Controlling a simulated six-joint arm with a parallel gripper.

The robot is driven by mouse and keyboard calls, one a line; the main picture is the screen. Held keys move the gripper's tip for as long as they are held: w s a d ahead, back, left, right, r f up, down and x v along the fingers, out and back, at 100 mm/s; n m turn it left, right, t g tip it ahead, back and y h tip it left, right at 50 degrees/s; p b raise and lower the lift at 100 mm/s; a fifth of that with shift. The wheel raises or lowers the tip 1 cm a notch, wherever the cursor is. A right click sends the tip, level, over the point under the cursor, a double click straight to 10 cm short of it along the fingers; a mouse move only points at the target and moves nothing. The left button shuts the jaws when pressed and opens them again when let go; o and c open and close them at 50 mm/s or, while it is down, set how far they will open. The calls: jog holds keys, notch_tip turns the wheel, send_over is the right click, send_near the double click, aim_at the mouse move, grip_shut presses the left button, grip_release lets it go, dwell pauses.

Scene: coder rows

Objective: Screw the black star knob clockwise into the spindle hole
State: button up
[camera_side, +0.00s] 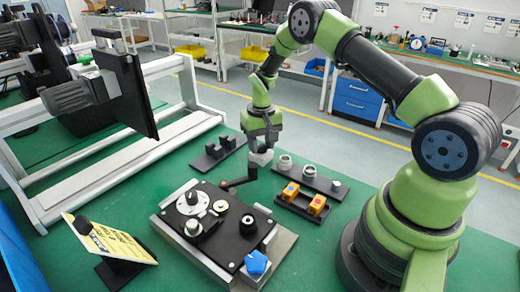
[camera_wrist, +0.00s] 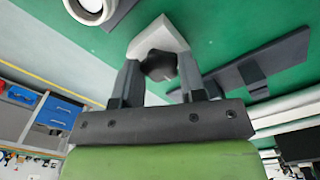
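In the wrist view, a rounded black knob (camera_wrist: 158,65) sits between the two dark fingers of my gripper (camera_wrist: 160,78), which appear shut on its sides. A light grey block lies just beyond the knob (camera_wrist: 165,33); it also shows under my gripper (camera_side: 262,142) in the side view, as a pale block (camera_side: 261,157). The knob's star shape cannot be made out. In the side view, a black plate fixture (camera_side: 215,243) carries a white dial (camera_side: 192,203), a silver collar (camera_side: 193,228) and a black ring (camera_side: 248,223). I cannot tell which part is the spindle hole.
A black bar (camera_side: 239,182) lies below my gripper, near the fixture's far corner. A rack with grey rings (camera_side: 310,171), orange blocks (camera_side: 316,204), a blue part (camera_side: 256,262) and a tilted yellow card (camera_side: 108,243) stand around.

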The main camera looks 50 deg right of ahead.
aim_at(261, 146)
jog(key=shift+r, duration=2.25)
jog(key=shift+c, duration=0.2)
jog(key=shift+a, duration=0.1)
jog(key=s+a+r+n, duration=0.1)
jog(key=s+a+n, duration=0.1)
jog(key=s+a, duration=0.2)
jog(key=s+a+r+n, duration=0.2)
jog(key=s+a, duration=0.2)
jog(key=a, duration=0.6)
jog(key=s+a+r+n, duration=0.2)
jog(key=s+a, duration=0.3)
jog(key=a, duration=0.2)
jog(key=shift+a+r, duration=0.1)
jog(key=shift+a, duration=0.3)
jog(key=shift+f, duration=1.7)
jog(key=shift+f, duration=0.25)
jog(key=shift+f, duration=0.3)
jog(key=shift+f, duration=0.1)
